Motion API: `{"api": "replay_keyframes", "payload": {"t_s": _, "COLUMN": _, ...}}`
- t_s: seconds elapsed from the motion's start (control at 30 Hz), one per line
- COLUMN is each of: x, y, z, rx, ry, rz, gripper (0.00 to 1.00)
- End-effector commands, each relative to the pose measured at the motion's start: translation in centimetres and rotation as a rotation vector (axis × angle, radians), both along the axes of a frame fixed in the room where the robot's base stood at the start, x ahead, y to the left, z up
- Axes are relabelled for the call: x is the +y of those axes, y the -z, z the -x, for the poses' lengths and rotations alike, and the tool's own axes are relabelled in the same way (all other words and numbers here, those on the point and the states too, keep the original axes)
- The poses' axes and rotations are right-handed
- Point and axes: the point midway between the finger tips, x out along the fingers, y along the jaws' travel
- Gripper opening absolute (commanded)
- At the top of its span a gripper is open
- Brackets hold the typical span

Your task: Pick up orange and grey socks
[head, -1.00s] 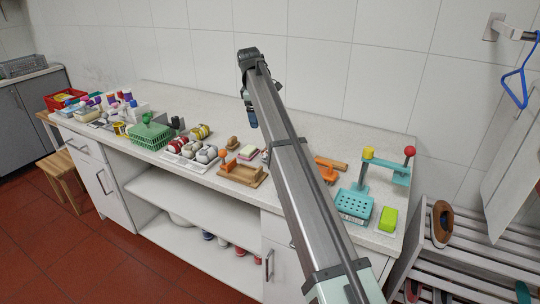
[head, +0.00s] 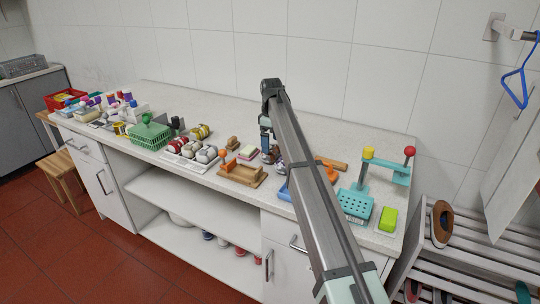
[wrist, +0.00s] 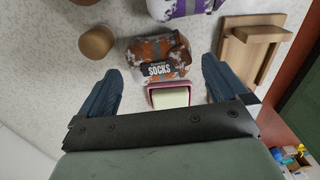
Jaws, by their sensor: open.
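A bundle marked SOCKS (wrist: 158,55), patterned in orange-brown and grey-white with a dark label, lies on the counter in the wrist view. It sits ahead of my gripper (wrist: 160,72), between the lines of its two blue fingers. The fingers are apart and hold nothing. In the head view my gripper (head: 266,138) hangs over the counter, near a small dark bundle (head: 271,157) that it and my arm partly hide; its colours are hard to tell there.
A pink-edged block (wrist: 168,97) lies on the near side of the socks, between the fingers. A wooden piece (wrist: 97,41) is left, a wooden stand (wrist: 250,45) right, and a purple-and-white bundle (wrist: 182,8) beyond. A teal press (head: 357,202) stands farther right.

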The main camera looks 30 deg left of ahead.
Motion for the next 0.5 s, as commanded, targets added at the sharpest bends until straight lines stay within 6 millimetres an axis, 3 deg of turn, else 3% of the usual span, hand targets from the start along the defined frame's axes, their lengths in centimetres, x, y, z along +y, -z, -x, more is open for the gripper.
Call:
{"api": "replay_keyframes", "payload": {"t_s": 0.23, "x": 0.2, "y": 1.3, "z": 0.0, "rx": -0.001, "ry": 0.0, "rz": 0.0, "gripper": 1.0}}
{"api": "replay_keyframes", "payload": {"t_s": 0.5, "x": 0.4, "y": 4.7, "z": 0.1, "rx": -0.001, "ry": 0.0, "rz": 0.0, "gripper": 1.0}}
